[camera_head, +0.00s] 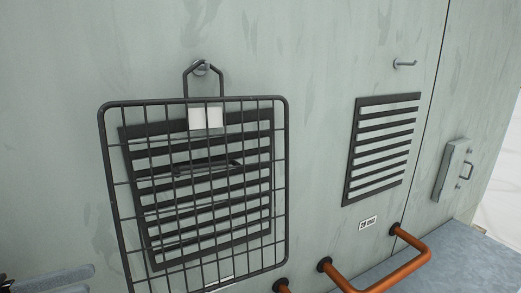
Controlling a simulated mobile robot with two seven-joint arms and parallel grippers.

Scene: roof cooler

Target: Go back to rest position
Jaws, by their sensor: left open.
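My left gripper (88,280) shows at the bottom left corner, cut off by the picture's edge. Its two grey fingers are apart, with nothing visible between them. It is below and to the left of a dark wire guard (104,150), clear of it in the picture. The guard hangs by its loop from a hook (201,68) on the pale green-grey wall, in front of a louvred vent (135,131). My right gripper is not in view.
A second louvred vent (383,150) on the right is uncovered, with an empty peg (405,64) above it. A metal latch box (450,170) is at the far right, above a blue-grey surface (470,265).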

